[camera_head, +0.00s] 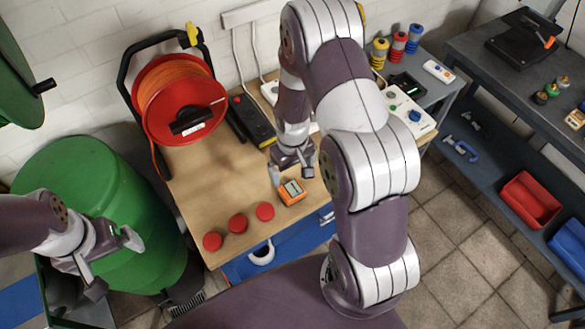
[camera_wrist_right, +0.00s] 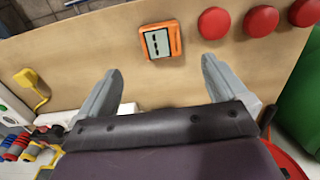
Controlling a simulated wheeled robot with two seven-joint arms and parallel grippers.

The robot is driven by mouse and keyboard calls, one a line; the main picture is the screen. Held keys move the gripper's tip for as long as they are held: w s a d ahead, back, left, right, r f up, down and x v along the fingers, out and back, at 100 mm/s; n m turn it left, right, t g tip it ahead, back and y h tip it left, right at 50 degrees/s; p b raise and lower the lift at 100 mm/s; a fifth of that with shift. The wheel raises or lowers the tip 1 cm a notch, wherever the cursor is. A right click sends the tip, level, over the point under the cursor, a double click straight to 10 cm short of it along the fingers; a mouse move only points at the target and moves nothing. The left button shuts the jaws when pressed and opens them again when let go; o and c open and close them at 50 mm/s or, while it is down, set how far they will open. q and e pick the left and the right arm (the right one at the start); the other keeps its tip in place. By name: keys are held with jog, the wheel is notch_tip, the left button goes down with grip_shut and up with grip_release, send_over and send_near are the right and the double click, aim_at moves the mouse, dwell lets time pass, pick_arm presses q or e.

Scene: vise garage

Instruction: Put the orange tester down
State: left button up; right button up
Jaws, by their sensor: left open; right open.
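The orange tester (camera_head: 291,192) lies on the wooden workbench (camera_head: 200,170) near its front edge, to the right of the red round caps. It also shows in the right wrist view (camera_wrist_right: 160,41), with its pale face up. My right gripper (camera_head: 291,178) is open and empty, just above and behind the tester. In the right wrist view its fingers (camera_wrist_right: 160,75) are apart and the tester lies beyond the tips, not between them. My left gripper (camera_head: 112,265) is open and empty at the left, in front of the green barrel.
Several red caps (camera_head: 238,223) stand along the bench's front left. A red cable reel (camera_head: 178,98) stands at the back left, and a black device (camera_head: 250,118) lies behind my right gripper. A green barrel (camera_head: 105,200) stands left of the bench. Bare wood lies between reel and caps.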

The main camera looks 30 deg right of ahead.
jog(key=s+a+r+t, duration=0.1)
jog(key=s+a+r, duration=0.2)
jog(key=s+r, duration=0.35)
jog(key=s+a+r, duration=0.3)
jog(key=r, duration=0.6)
pick_arm(q)
notch_tip(320, 180, down, 5)
jog(key=b, duration=0.4)
jog(key=shift+b, duration=0.35)
pick_arm(e)
jog(key=shift+m, duration=0.4)
jog(key=f, duration=0.5)
jog(key=shift+w+d+f, duration=0.1)
jog(key=shift+w+d, duration=0.1)
jog(key=shift+d, duration=0.1)
jog(key=shift+w+d, duration=0.1)
